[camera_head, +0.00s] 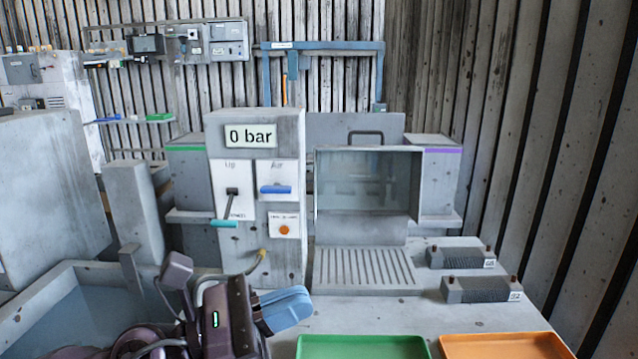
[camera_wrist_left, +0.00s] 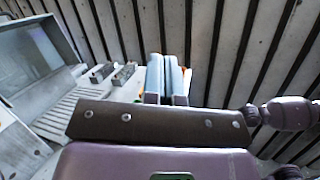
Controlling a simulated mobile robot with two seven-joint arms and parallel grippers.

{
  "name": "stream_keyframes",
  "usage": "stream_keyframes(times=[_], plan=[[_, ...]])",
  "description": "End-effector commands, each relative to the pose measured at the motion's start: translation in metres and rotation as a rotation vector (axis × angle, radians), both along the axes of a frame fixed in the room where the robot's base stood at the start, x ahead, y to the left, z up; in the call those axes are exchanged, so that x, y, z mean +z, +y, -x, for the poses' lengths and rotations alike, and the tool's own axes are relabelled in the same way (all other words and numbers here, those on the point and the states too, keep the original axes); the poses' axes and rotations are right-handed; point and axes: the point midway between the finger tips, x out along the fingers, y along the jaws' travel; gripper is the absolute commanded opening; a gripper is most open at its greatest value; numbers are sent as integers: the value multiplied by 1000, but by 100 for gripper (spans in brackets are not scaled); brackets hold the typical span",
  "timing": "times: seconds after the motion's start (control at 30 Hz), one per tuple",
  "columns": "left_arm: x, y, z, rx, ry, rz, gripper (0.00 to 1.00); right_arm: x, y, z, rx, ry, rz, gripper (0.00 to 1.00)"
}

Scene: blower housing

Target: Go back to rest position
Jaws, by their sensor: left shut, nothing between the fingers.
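My left gripper (camera_head: 299,298) shows at the bottom of the head view, with its blue fingers pointing right above the grey bench and left of the green tray (camera_head: 362,347). In the left wrist view its two blue fingers (camera_wrist_left: 167,78) lie together, shut with nothing between them. My right gripper does not show in either view. A purple arm link, which appears to be mine, shows at the right of the left wrist view.
A grey cabinet (camera_head: 240,150) reads "0 bar", with levers and an orange button. Beside it is a clear-fronted chamber (camera_head: 368,182) above a slotted plate (camera_head: 366,268). Two dark blocks (camera_head: 460,256) sit right. An orange tray (camera_head: 505,346) lies front right. A grey bin (camera_head: 35,292) stands left.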

Motion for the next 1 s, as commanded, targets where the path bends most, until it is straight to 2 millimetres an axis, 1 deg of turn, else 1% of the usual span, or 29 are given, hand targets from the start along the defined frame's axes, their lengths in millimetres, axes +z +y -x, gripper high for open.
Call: stream_keyframes(times=[0.03,0.13,0.2,0.27,0.37,0.4,0.47,0.5,0.57,0.6,0.67,0.7,0.77,0.8,0.9,0.93,1.0], plan=[[2,9,-4,32,131,120,0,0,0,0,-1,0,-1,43],[3,32,-17,100,383,358,0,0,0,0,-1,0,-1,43],[-3,53,-27,151,557,528,0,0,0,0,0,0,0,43],[-12,72,-35,196,704,674,0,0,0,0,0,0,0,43],[-37,106,-44,280,939,922,0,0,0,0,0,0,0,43],[-50,120,-46,314,1029,1023,0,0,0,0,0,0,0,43],[-73,141,-47,371,1161,1176,0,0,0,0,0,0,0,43],[-89,155,-45,411,1243,1281,0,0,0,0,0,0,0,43],[-116,174,-40,476,1362,1439,0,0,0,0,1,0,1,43],[-134,186,-34,519,1437,1546,0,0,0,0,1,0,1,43],[-163,202,-21,592,1541,1709,0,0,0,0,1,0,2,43],[-182,213,-10,642,1601,1820,0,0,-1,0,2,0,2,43],[-211,225,9,725,1686,1988,0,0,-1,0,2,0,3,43],[-229,232,24,781,1734,2098,0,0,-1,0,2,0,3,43],[-264,243,60,908,1814,2332,0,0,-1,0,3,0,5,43],[-271,245,69,-934,-1815,-2374,0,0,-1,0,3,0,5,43],[-287,247,89,-929,-1699,-2300,0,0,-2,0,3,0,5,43]])
